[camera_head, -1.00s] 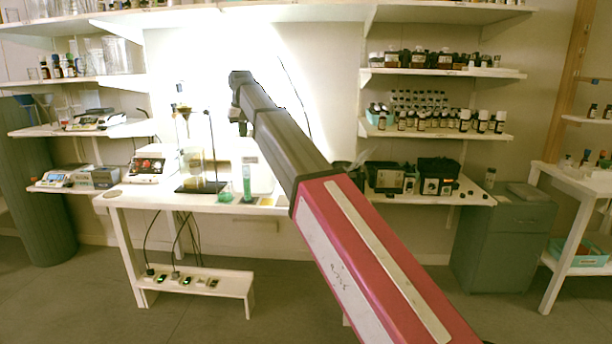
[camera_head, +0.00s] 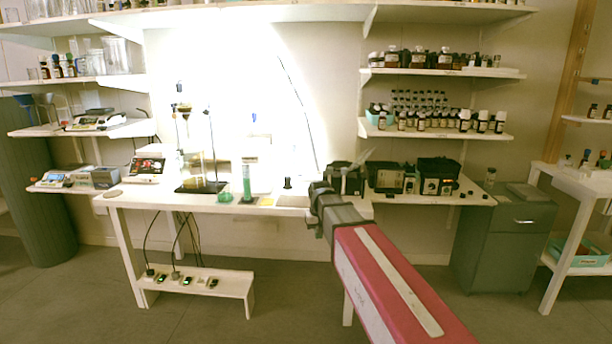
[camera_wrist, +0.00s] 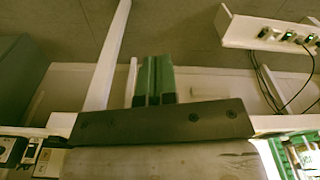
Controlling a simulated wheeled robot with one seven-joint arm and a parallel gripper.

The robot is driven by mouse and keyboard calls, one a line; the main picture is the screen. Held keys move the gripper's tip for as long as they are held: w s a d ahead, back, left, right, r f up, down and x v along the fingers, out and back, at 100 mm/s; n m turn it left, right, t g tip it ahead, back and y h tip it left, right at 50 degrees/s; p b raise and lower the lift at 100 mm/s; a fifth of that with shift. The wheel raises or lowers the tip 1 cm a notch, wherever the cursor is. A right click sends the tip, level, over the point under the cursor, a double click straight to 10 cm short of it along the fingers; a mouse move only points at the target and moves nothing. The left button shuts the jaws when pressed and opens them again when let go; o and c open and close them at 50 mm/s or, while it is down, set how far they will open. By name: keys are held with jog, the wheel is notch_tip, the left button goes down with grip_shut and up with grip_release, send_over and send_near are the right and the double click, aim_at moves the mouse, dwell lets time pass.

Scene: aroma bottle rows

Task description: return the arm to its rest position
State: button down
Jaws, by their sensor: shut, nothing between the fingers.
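My gripper (camera_wrist: 153,60) shows in the wrist view as two green fingers side by side, closed together with nothing between them. In the head view my red and dark arm reaches up from the lower right. Its dark end overlaps the front edge of the white workbench (camera_head: 150,201) at its right part. The fingers cannot be made out in that view.
A green cylinder (camera_head: 247,182) and a glass setup on a stand (camera_head: 200,186) are on the bench. Dark boxes (camera_head: 437,178) sit to the right. Bottle shelves (camera_head: 440,131) hang above. A grey cabinet (camera_head: 500,240) stands at right.

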jog(key=s+d+f+m+g, duration=0.1)
jog(key=s+d+f+m, duration=0.1)
jog(key=s+d+f, duration=1.2)
jog(key=s+f, duration=0.1)
jog(key=s, duration=0.2)
jog(key=shift+s+d+f, duration=0.2)
jog(key=shift+s+f, duration=0.1)
dwell(1.2)
